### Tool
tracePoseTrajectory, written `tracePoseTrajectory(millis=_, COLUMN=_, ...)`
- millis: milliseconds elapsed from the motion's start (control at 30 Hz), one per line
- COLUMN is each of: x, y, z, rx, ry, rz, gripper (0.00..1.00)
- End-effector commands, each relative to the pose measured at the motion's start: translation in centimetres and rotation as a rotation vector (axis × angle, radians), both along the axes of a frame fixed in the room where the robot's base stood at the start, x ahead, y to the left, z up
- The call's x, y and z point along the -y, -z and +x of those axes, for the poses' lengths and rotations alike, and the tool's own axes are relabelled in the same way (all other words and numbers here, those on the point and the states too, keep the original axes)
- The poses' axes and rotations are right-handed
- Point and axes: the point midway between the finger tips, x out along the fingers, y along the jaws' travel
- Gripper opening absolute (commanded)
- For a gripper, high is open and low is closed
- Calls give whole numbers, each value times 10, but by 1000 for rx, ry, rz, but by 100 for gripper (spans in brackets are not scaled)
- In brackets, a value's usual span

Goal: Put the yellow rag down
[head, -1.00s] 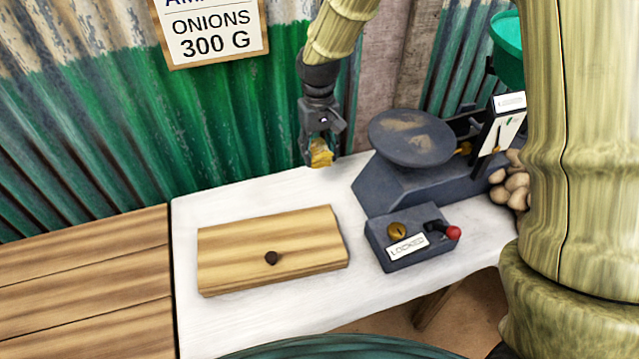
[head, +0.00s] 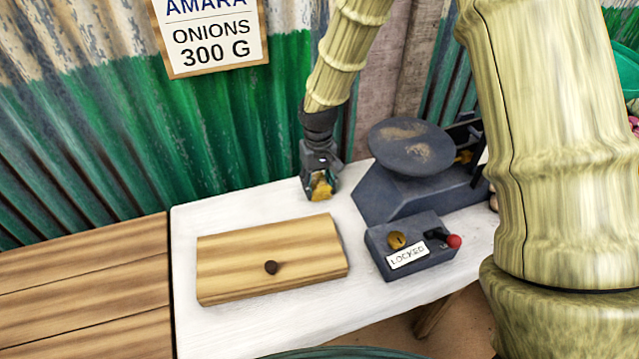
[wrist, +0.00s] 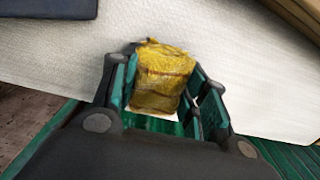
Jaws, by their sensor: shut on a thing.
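The yellow rag (head: 320,188) is a small crumpled bundle between the fingers of my gripper (head: 320,187). My gripper is shut on it and points down at the back of the white table (head: 215,215), between the wooden box and the scale. In the wrist view the rag (wrist: 162,78) sits between the two green-lined fingers (wrist: 160,95), with the white tabletop (wrist: 235,60) around it. I cannot tell whether the rag touches the table.
A wooden box (head: 225,255) with a dark knob lies in front. A dark scale (head: 395,190) with a dusty pan stands to the right, and a control box marked LOCKED (head: 430,262) before it. The green corrugated wall (head: 200,130) is close behind. Bare tabletop shows left of my gripper.

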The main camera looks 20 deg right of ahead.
Motion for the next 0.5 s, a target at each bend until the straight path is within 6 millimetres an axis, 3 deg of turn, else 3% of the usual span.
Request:
tracePoseTrajectory(millis=167, x=0, y=3, z=0, rx=-1, ry=0, rz=0, gripper=18)
tracePoseTrajectory(millis=200, x=0, y=3, z=0, rx=-1, ry=0, rz=0, gripper=47)
tracePoseTrajectory(millis=300, x=0, y=3, z=0, rx=0, ry=0, rz=0, gripper=65)
tracePoseTrajectory(millis=500, x=0, y=3, z=0, rx=0, ry=0, rz=0, gripper=65)
